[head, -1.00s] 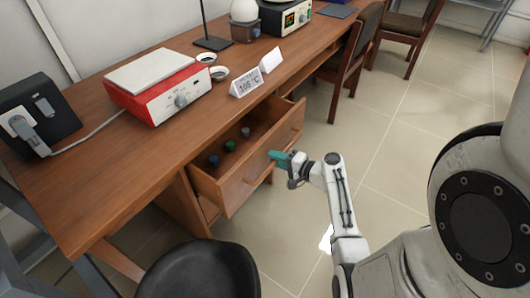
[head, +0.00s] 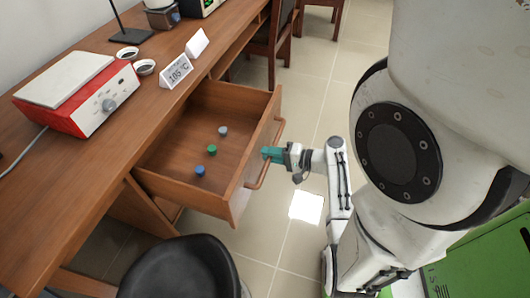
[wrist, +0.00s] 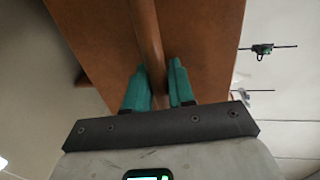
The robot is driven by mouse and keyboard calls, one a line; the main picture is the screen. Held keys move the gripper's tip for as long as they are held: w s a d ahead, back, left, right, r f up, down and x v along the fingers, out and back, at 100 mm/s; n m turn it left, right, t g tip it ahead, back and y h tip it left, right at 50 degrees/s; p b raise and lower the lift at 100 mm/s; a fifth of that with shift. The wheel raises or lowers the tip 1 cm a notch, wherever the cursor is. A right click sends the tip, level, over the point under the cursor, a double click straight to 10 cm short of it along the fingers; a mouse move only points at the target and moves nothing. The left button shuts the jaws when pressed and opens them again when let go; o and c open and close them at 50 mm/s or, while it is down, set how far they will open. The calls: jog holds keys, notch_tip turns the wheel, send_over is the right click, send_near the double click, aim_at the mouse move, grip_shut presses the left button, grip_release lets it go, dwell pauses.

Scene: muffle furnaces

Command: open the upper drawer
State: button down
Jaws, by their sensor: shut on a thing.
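The upper drawer (head: 224,204) is pulled well out from under the wooden desk, and its inside shows. Three small capped items lie in it: a blue one (head: 200,170), a green one (head: 212,149) and a grey one (head: 223,131). The bar handle (head: 262,172) runs along the drawer front. My gripper (head: 270,154) is at the middle of the handle. In the wrist view its teal fingers (wrist: 160,88) stand on either side of the handle bar (wrist: 148,40), shut on it, close to the drawer front (wrist: 100,40).
A red and white hotplate (head: 80,92), small dark-filled dishes (head: 145,67) and a 105 °C sign (head: 177,72) stand on the desk (head: 60,190). A black stool (head: 180,270) is close below the drawer. A chair (head: 268,40) stands beyond. Tiled floor is clear right of the drawer.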

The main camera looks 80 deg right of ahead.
jog(key=c, duration=1.1)
grip_release()
jog(key=v, duration=1.1)
jog(key=shift+w, duration=0.1)
